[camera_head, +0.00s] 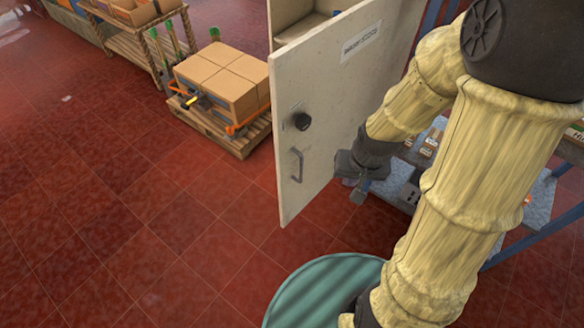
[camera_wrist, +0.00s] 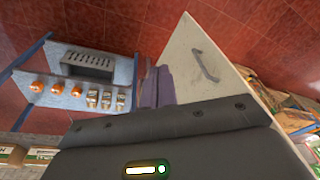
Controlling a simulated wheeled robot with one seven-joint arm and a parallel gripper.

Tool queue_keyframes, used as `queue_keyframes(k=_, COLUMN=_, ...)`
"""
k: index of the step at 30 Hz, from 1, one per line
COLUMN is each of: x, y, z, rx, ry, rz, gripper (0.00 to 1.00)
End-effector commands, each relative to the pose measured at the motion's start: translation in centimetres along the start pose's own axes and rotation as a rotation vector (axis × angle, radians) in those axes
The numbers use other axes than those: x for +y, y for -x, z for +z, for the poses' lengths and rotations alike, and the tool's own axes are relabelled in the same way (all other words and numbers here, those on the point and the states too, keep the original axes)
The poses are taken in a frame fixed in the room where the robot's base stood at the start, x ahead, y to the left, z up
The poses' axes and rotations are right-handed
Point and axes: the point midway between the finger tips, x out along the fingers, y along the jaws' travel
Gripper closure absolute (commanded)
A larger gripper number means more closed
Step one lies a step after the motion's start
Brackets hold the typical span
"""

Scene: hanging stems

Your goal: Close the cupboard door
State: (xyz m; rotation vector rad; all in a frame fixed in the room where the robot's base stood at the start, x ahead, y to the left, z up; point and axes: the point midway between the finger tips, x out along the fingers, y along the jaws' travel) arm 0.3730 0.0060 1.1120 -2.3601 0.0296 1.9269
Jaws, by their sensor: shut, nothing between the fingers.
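The cupboard door (camera_head: 326,95) is pale grey and stands open, swung out toward me from the cupboard (camera_head: 292,14). It has a dark round knob, a bar handle (camera_head: 297,164) and a label near its top. In the wrist view the door (camera_wrist: 190,62) and its handle (camera_wrist: 206,62) show just right of the fingers. My gripper (camera_head: 357,197) is at the right of the door, near its lower part. Its fingers (camera_wrist: 158,85) are shut with nothing between them. I cannot tell whether they touch the door. The cupboard's inside is mostly hidden by the door.
A blue-framed shelf unit (camera_wrist: 75,75) with small items stands beside my gripper. A pallet (camera_head: 245,138) with cardboard boxes (camera_head: 222,78) is left of the door. A green round drum (camera_head: 325,290) stands in front. Red tiled floor at left is clear.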

Motion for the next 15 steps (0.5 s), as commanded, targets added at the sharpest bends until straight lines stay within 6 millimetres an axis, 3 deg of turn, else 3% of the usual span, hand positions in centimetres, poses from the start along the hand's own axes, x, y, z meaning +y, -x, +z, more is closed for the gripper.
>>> queue_keyframes(k=1, x=0.0, y=-2.3, z=0.1, rx=-0.016, ry=-0.032, rz=-0.023, gripper=1.0)
queue_keyframes(k=6, x=-1.1, y=-7.5, z=-0.2, rx=-0.023, ry=-0.141, rz=-0.133, gripper=1.0)
queue_keyframes(k=15, x=-4.2, y=-13.3, z=-2.2, rx=0.02, ry=-0.423, rz=-0.417, gripper=1.0)
